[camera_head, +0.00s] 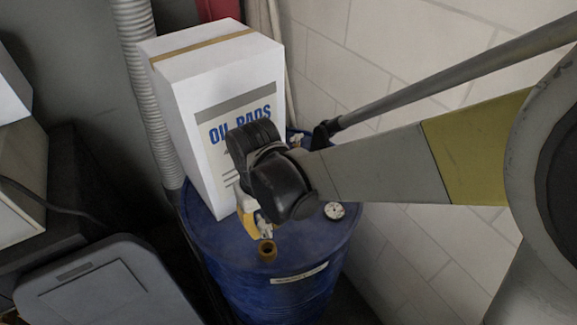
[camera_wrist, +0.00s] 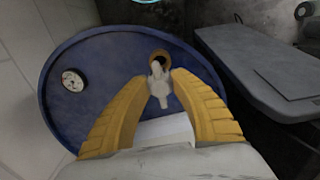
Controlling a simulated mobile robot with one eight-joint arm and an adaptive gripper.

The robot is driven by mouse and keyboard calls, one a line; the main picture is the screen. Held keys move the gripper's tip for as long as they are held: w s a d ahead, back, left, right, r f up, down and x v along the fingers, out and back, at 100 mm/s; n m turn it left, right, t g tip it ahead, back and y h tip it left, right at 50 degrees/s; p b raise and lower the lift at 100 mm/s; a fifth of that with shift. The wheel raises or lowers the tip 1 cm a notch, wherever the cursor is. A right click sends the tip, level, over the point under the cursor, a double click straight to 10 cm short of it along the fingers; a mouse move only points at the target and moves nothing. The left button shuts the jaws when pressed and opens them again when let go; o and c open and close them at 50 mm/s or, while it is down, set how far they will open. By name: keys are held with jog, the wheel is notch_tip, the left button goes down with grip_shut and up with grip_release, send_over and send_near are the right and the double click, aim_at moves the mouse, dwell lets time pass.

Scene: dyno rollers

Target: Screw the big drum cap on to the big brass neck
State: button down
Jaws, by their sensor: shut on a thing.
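The brass neck (camera_head: 267,251) stands on the near part of the blue drum's top (camera_head: 315,236), its mouth open to view. My gripper (camera_wrist: 160,77) has yellow fingers closed around a pale grey winged piece (camera_wrist: 160,88), which looks like the big drum cap. In the wrist view the piece overlaps the near side of the brass neck (camera_wrist: 159,54). In the head view the held piece (camera_head: 264,225) shows small, just above and behind the neck and seemingly apart from it. My wrist hides part of the gripper there.
A tall white oil pads box (camera_head: 215,90) stands on the drum close to my gripper. A round white dial (camera_head: 334,211) sits at the drum's right. A grey lidded bin (camera_head: 95,285) stands at lower left. A block wall (camera_head: 400,50) lies behind.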

aim_at(266, 242)
jog(key=shift+f+b, duration=2.45)
jog(key=shift+f, duration=0.8)
jog(key=shift+f+b, duration=0.75)
jog(key=shift+b, duration=0.05)
jog(key=m, duration=0.5)
jog(key=shift+m, duration=0.3)
jog(key=m, duration=0.7)
jog(key=shift+b, duration=0.4)
jog(key=m, duration=0.5)
jog(key=shift+m, duration=0.3)
jog(key=m, duration=0.7)
jog(key=c, duration=1.1)
grip_release()
